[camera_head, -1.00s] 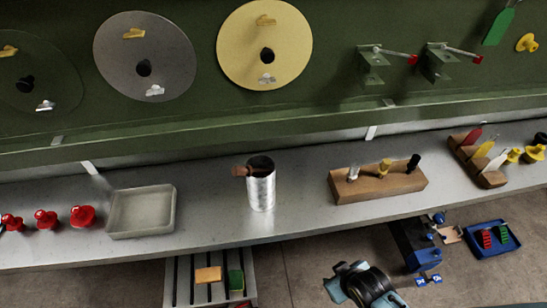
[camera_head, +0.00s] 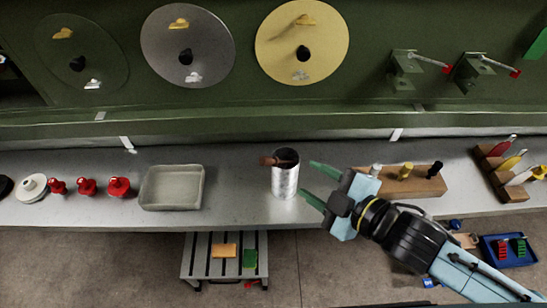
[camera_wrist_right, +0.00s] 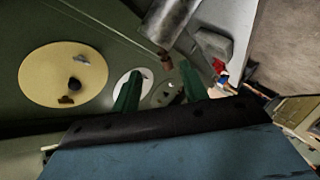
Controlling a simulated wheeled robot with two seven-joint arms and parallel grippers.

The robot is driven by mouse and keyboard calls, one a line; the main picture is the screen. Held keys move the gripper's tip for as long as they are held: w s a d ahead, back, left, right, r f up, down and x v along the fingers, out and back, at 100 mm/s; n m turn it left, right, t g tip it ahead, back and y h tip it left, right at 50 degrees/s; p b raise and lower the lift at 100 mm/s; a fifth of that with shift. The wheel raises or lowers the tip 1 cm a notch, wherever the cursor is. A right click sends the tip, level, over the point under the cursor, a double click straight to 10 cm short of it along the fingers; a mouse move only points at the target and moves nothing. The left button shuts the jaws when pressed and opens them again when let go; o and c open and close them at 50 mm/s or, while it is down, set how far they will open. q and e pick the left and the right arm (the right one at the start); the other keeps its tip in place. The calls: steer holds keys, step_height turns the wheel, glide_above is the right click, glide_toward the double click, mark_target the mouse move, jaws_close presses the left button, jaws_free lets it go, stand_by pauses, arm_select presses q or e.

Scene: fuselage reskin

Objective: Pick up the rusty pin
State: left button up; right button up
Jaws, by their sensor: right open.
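The rusty pin (camera_head: 270,161) is a reddish-brown piece standing in a silver metal can (camera_head: 285,183) on the grey shelf. Its head sticks out over the can's left rim, and its lower part is hidden inside. My right gripper (camera_head: 313,184) is open and empty just right of the can, its green fingers pointing toward it. In the right wrist view the fingers (camera_wrist_right: 160,85) are apart, with the can (camera_wrist_right: 173,18) beyond them and the brown pin head (camera_wrist_right: 166,62) at its mouth. My left gripper is not in view.
A grey tray (camera_head: 172,204) and red knobs (camera_head: 119,187) stand left of the can. A wooden block (camera_head: 428,188) with several handled tools is behind my right gripper. The green wall with discs (camera_head: 302,80) rises behind the shelf (camera_head: 235,205). The shelf between tray and can is clear.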

mark_target(272, 163)
steer(key=w+a, duration=0.1)
steer(key=a, duration=0.1)
steer(key=w+a+n+y, duration=0.1)
steer(key=w+a, duration=0.1)
steer(key=w+a+n+p, duration=0.1)
steer(key=a, duration=0.1)
steer(key=shift+w+f+g+y, duration=0.15)
steer(key=shift+f+g+y, duration=0.1)
steer(key=shift+g+y, duration=0.05)
steer(key=shift+f+p+x, duration=0.15)
steer(key=shift+p+x, duration=0.05)
steer(key=shift+x, duration=1.25)
steer(key=shift+f+p+x, duration=0.1)
steer(key=shift+p+x, duration=0.05)
steer(key=shift+x, duration=1.3)
jaws_close()
